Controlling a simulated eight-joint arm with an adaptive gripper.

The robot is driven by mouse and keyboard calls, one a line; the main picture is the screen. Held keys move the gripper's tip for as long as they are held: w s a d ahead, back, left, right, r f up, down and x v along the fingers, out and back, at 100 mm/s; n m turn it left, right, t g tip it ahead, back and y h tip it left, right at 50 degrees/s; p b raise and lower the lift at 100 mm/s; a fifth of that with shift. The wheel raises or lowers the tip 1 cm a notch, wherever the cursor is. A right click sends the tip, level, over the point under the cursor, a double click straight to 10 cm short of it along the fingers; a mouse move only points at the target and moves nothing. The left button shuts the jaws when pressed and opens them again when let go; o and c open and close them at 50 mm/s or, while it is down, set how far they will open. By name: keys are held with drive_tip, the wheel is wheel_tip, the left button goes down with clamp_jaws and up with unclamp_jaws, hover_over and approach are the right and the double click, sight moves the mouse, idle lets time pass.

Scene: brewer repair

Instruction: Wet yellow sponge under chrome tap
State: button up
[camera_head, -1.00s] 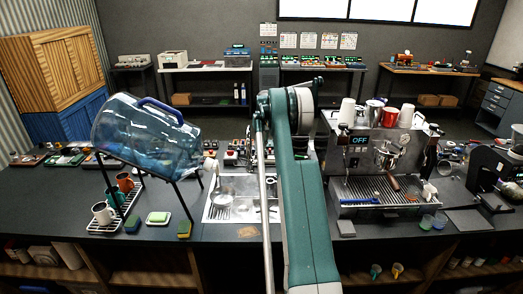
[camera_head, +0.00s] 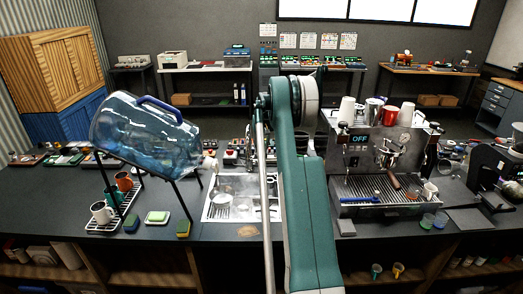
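The metal sink (camera_head: 221,211) is in the middle of the counter, partly covered by my arm. My gripper is not visible, hidden behind my green arm or out of frame.
A large blue water jug (camera_head: 146,138) lies tilted on a black stand at left, near mugs on a rack (camera_head: 104,227). An espresso machine (camera_head: 376,170) reading OFF stands right of my arm. The counter's front strip (camera_head: 215,232) between sponge and arm is mostly clear.

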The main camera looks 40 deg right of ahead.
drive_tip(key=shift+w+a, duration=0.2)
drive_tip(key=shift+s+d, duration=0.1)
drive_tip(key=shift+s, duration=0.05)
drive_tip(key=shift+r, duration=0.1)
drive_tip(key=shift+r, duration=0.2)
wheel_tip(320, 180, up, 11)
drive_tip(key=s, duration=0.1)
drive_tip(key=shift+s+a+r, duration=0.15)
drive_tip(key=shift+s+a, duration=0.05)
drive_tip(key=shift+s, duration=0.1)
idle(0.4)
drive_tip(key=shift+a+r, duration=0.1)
